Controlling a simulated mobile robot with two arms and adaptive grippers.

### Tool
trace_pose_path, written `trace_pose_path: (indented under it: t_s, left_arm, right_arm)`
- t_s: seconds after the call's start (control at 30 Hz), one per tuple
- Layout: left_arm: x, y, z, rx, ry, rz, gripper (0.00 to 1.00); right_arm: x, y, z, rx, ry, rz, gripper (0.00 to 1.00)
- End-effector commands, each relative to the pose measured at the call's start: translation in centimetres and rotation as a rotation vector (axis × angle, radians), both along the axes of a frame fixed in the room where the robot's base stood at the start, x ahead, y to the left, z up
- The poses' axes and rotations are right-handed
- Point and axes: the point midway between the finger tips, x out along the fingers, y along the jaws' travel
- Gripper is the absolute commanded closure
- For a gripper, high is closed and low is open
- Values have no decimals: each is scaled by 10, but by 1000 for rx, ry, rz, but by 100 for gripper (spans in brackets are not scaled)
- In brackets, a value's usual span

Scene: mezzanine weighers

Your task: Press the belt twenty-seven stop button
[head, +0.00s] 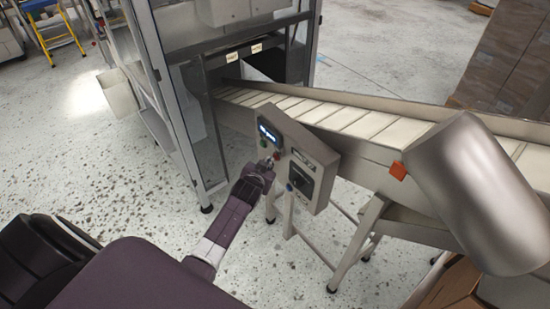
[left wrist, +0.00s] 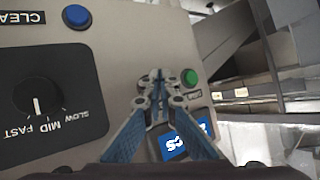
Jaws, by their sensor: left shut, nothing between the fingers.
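A grey control box (head: 325,157) is mounted on the side of a slatted conveyor belt (head: 360,124). It carries a lit blue display (head: 268,133), a small red button (head: 277,155) and a black dial plate (head: 300,176). My left gripper (head: 267,163) is shut and empty, with its tips close to the panel beside the red button. In the left wrist view the shut fingertips (left wrist: 158,77) are over the panel, between the dial plate (left wrist: 45,95) and a green button (left wrist: 190,77). No red button shows there. I cannot tell whether the tips touch the panel.
A blue button (left wrist: 77,17) marked "CLEA..." sits at the panel's far end. A metal-framed cabinet (head: 172,100) stands left of the belt. A large grey cylinder (head: 480,190) is at the right. Stacked cartons (head: 505,65) are behind. Speckled floor (head: 70,150) is open at left.

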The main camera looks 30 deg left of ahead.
Motion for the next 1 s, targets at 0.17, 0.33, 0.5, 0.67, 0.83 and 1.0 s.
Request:
trace_pose_path:
  t_s: [0.17, 0.33, 0.5, 0.67, 0.83, 1.0]
  left_arm:
    - [0, 0, 0, 0, 1, 0, 100]
    - [0, 0, 0, 0, 1, 0, 100]
    - [2, -1, 0, 0, 1, 0, 100]
    - [4, -2, -1, 0, 1, 0, 100]
    - [6, -3, -1, 0, 1, 0, 100]
    - [8, -3, 0, 0, 0, 0, 100]
  right_arm:
    - [0, 1, 0, 1, 0, 0, 40]
    - [0, 1, 0, 1, 0, 0, 40]
    - [0, 1, -1, 1, 0, 0, 40]
    - [0, 1, -2, 1, 0, 0, 40]
    - [0, 1, -2, 1, 0, 0, 40]
    - [0, 1, -3, 1, 0, 0, 40]
